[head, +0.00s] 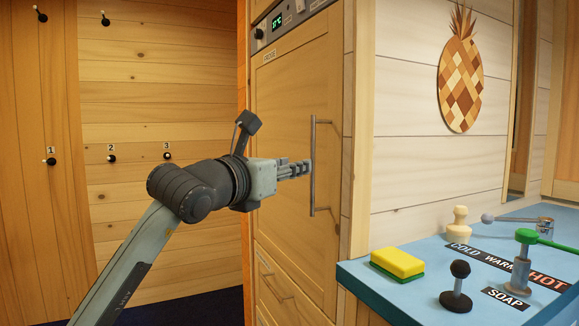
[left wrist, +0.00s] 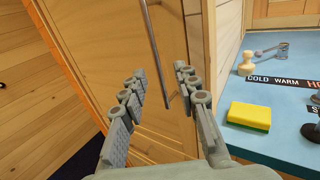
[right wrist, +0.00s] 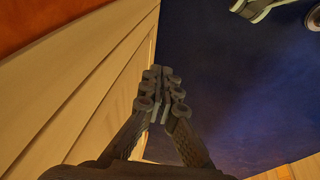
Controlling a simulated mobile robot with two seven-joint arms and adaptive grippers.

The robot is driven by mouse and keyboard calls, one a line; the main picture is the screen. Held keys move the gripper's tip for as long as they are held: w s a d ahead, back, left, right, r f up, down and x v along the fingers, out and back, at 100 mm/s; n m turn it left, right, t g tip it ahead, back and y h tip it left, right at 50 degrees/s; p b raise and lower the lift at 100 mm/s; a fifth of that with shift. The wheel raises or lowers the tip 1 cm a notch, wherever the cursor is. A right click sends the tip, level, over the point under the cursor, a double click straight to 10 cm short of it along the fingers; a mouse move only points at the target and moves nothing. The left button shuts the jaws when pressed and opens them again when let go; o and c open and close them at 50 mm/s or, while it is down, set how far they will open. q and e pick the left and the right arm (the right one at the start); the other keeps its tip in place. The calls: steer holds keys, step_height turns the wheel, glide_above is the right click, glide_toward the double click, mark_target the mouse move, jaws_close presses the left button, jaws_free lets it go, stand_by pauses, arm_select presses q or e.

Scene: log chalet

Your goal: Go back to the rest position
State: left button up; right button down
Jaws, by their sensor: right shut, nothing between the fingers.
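My left gripper (head: 308,168) is at the long vertical metal handle (head: 313,197) of the tall wooden fridge door (head: 284,110). In the left wrist view its two fingers (left wrist: 160,72) are spread apart, and the handle (left wrist: 155,50) shows in the gap. I cannot tell whether the fingertips reach around it, but they are not closed on it. My right gripper (right wrist: 163,78) shows only in the right wrist view, its fingers together and empty, beside pale wooden panelling and above a dark blue floor. The fridge door looks shut.
A blue counter (head: 360,277) at the right holds a yellow-green sponge (head: 397,264), a black knob lever (head: 457,287), a cream stamp-like peg (head: 459,223) and taps (head: 522,255). Numbered pegs (head: 111,158) line the left wall. A drawer (head: 277,287) sits below the door.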

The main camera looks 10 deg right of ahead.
arm_select(q)
steer(key=s+a+f+n+g+h, duration=0.1)
steer(key=s+f+n+g+h, duration=0.15)
steer(key=f+h, duration=0.2)
steer(key=w+a+f+n+t+y, duration=0.2)
steer(key=a+f+n+t+y, duration=0.45)
steer(key=a+n, duration=0.6)
steer(key=w+a+f+n+t+y, duration=0.2)
steer(key=a+f+n+t+y, duration=0.45)
steer(key=a+n, duration=0.6)
steer(key=s+a+f+n+g+y, duration=0.1)
steer(key=a+f+n+g+y, duration=0.3)
steer(key=f, duration=0.4)
steer(key=s+a+f+n+g+y, duration=0.1)
steer(key=a+f+n+y, duration=0.2)
steer(key=a+f+n, duration=0.45)
steer(key=s+a+f+n+g, duration=0.15)
steer(key=s+f+g, duration=0.35)
steer(key=f, duration=0.6)
steer(key=s+a+f+n+g, duration=0.1)
steer(key=s+a+f+g, duration=0.2)
steer(key=s+f, duration=0.7)
steer(key=s+f+n+g+h, duration=0.1)
steer(key=s+f+g, duration=0.6)
steer(key=s+f, duration=0.7)
steer(key=shift+s+d+n, duration=0.3)
steer(key=shift+s+n, duration=0.15)
steer(key=shift+s, duration=0.8)
